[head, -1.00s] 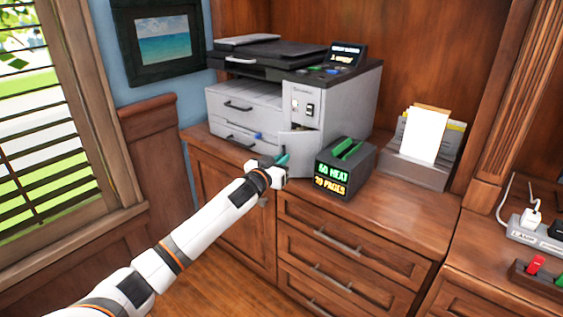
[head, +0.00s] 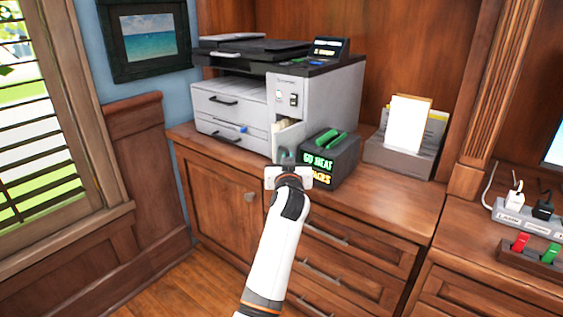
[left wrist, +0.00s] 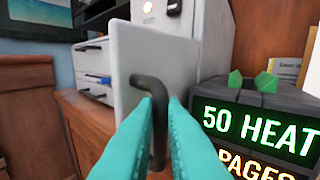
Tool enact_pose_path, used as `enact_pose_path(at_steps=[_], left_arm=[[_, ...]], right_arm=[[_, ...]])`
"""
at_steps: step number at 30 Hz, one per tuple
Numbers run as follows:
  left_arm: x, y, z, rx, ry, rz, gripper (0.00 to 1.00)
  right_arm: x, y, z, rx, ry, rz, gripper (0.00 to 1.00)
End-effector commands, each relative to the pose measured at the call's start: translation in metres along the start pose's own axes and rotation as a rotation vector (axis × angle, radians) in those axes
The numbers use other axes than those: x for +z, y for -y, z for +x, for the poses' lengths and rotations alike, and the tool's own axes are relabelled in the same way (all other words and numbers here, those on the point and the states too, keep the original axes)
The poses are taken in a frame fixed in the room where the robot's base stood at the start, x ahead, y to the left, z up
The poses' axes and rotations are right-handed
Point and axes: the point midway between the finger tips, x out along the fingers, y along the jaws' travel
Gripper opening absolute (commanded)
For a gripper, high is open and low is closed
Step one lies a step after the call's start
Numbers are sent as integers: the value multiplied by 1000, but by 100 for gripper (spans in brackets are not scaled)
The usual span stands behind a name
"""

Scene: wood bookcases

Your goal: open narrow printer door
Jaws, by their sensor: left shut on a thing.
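The printer (head: 335,95) stands on the wooden cabinet top, grey with a black lid. Its narrow door (left wrist: 133,52) stands swung outward at the lower right of the printer's front, and a pale opening (head: 285,127) shows behind it in the head view. My left gripper (head: 287,158) is in front of the door. In the left wrist view its teal fingers (left wrist: 160,105) are shut on the door's black bent handle (left wrist: 153,88). In the head view my gripper and wrist hide most of the door. My right gripper is not in view.
A dark box with glowing text (head: 335,160) and green tabs stands close to the right of the door. A paper holder (head: 400,155) is further right. A power strip (head: 530,222) lies at far right. The cabinet top's front edge is just below my gripper.

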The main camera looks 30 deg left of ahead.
Motion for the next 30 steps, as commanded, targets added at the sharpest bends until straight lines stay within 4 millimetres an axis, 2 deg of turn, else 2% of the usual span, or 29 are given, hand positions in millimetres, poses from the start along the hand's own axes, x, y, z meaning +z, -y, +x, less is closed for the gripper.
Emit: enact_pose_path(at_steps=[4, 18, 19, 23, 30], left_arm=[[3, 7, -2, -7, 5, -3, 0], [5, 9, -2, -9, 12, -2, 0], [5, 9, -2, -9, 12, -2, 11], [5, 8, -2, -8, 11, -2, 31], [3, 7, -2, -6, 6, -1, 31]], right_arm=[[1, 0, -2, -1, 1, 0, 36], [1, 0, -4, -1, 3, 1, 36], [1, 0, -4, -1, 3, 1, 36], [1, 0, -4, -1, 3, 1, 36], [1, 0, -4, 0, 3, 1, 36]])
